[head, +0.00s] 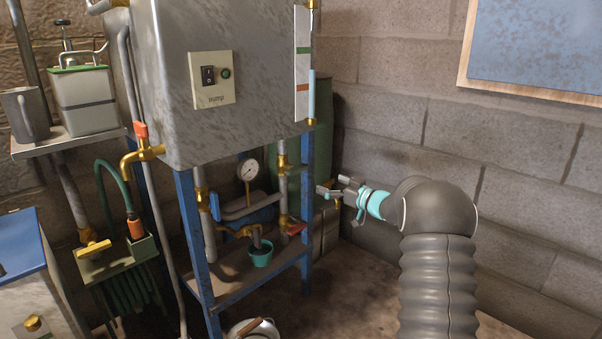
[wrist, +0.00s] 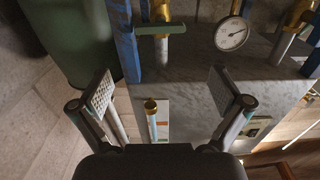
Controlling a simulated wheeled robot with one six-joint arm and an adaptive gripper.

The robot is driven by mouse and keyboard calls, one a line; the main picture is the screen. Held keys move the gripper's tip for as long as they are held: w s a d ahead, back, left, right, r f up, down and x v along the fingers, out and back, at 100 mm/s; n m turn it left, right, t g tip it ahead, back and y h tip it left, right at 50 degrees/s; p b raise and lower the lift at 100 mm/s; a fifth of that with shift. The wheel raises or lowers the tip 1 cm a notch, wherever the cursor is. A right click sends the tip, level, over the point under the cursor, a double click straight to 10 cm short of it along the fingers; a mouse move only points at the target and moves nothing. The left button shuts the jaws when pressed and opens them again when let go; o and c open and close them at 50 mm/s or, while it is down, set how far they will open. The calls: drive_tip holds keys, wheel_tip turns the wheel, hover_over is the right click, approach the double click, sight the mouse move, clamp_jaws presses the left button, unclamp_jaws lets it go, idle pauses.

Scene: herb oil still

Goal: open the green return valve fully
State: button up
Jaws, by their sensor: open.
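The green valve handle (wrist: 162,29) shows at the top of the wrist view. It sits crosswise over a brass fitting on a grey pipe, between a blue frame leg and the pressure gauge (wrist: 232,34). My gripper (wrist: 165,90) is open and empty, its two pads wide apart. The handle lies beyond the fingertips, apart from them. In the head view my gripper (head: 332,191) is just right of the blue frame. I cannot make out the green handle clearly there.
The grey tank (head: 228,75) hangs above, with a sight tube (head: 311,97) at its right edge. A red handle (head: 297,229) and a teal cup (head: 261,254) are low in the blue frame (head: 190,225). A green drum (wrist: 70,40) stands beside the frame.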

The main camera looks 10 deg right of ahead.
sight(299, 171)
drive_tip(key=x, duration=1.3)
drive_tip(key=shift+w+a, duration=0.2)
drive_tip(key=shift+w, duration=0.05)
drive_tip(key=c, duration=0.8)
